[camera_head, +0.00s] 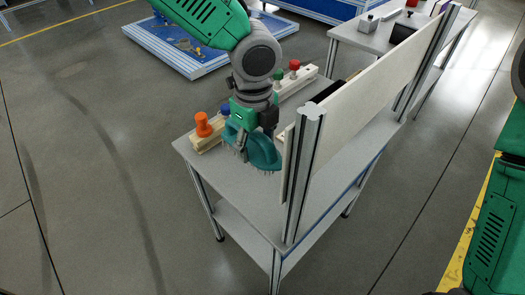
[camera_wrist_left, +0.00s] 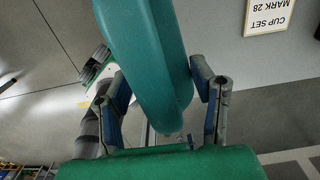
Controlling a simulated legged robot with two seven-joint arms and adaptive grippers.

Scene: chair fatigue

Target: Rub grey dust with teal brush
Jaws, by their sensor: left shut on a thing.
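The teal brush (camera_head: 264,153) is held over the near part of the grey table (camera_head: 236,180), its bristles pointing down towards the top. I cannot tell whether the bristles touch it. My left gripper (camera_head: 246,140) is shut on the brush. In the left wrist view the teal brush body (camera_wrist_left: 150,60) runs between the two blue-padded fingers of my left gripper (camera_wrist_left: 160,95). I cannot make out any grey dust in either view. My right gripper is not in view.
A pale upright panel (camera_head: 370,85) with metal posts stands along the table's right side, close to the brush. Wooden blocks with orange (camera_head: 203,124), blue, green and red (camera_head: 294,65) pegs stand behind. A sign (camera_wrist_left: 270,17) shows in the left wrist view.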

